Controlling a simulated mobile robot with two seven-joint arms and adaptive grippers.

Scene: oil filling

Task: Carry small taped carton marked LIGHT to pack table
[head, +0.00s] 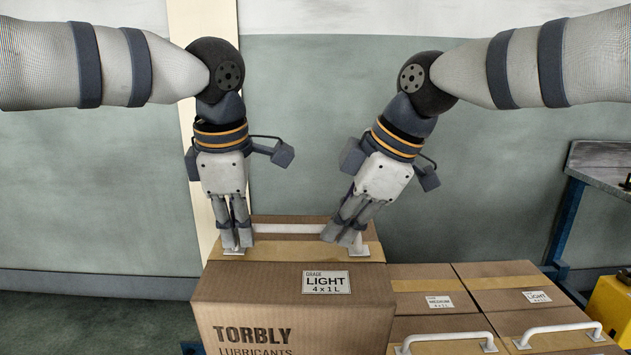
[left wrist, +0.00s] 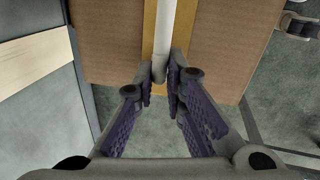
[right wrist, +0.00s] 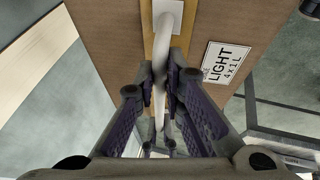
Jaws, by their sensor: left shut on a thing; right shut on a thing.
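A brown carton (head: 295,295) with a strip of tape along its top and a LIGHT 4 x 1 L label (head: 326,282) stands in the middle of the head view. A white handle (head: 285,229) runs along its top. My left gripper (head: 236,246) is shut on the left end of this handle; the handle (left wrist: 164,40) lies between its fingers in the left wrist view. My right gripper (head: 343,238) is shut on the right end; the handle (right wrist: 166,25) passes between its fingers in the right wrist view. The carton's underside is hidden.
Several other taped cartons with white handles (head: 448,338) stand to the right, lower than the held carton's top. One label (head: 536,297) there also reads LIGHT. A grey-topped table (head: 605,160) with blue legs and a yellow object (head: 612,310) are at the far right. A wall is behind.

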